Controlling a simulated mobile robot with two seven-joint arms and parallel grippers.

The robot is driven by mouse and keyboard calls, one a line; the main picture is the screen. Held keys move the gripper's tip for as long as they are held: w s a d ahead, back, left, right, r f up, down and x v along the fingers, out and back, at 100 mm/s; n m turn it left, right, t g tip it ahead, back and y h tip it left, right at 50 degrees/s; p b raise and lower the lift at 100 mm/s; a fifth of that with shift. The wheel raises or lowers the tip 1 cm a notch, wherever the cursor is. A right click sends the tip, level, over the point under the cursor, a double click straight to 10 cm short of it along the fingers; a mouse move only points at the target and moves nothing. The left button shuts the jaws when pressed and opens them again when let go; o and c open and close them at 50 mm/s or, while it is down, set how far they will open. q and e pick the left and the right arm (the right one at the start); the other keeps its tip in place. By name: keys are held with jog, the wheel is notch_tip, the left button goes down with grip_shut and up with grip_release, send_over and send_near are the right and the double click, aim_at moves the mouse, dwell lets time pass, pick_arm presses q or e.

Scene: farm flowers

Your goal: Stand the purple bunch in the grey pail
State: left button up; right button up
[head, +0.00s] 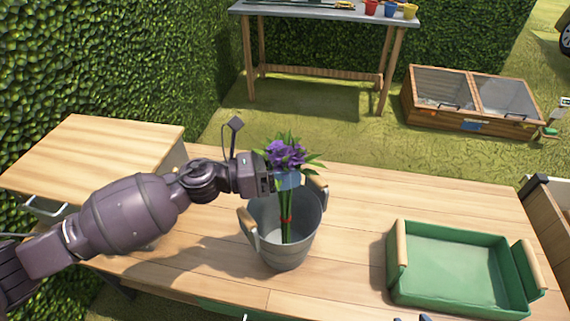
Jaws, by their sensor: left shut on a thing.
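The purple bunch (286,154) has purple blooms, green leaves and green stems with a red tie. My left gripper (279,181) comes in from the left and is shut on it just below the blooms. The bunch is upright, with its stems pointing down. The grey pail (284,257) stands on the wooden table with a wooden grip on either side. The stems overlap the pail's opening, and their lower ends show near its front rim. I cannot tell whether the ends are inside the pail or above it. My right gripper is not clearly in view.
A green tray (455,268) with wooden grips sits on the table (369,205) at the right. A wooden cabinet (95,150) stands at the left. A bench (330,13) with small coloured pots and a cold frame (472,102) are behind. Table space between pail and tray is clear.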

pick_arm(q)
jog(key=o, duration=1.4)
jog(key=shift+o, duration=0.2)
jog(key=shift+a, duration=0.1)
jog(key=shift+s+a, duration=0.1)
jog(key=shift+a, duration=0.15)
jog(key=a, duration=0.3)
jog(key=s+a, duration=0.1)
jog(key=a, duration=0.5)
jog(key=shift+s+b, duration=0.3)
jog(key=shift+s, duration=0.05)
jog(key=shift+s+a, duration=0.1)
jog(key=shift+a, duration=0.35)
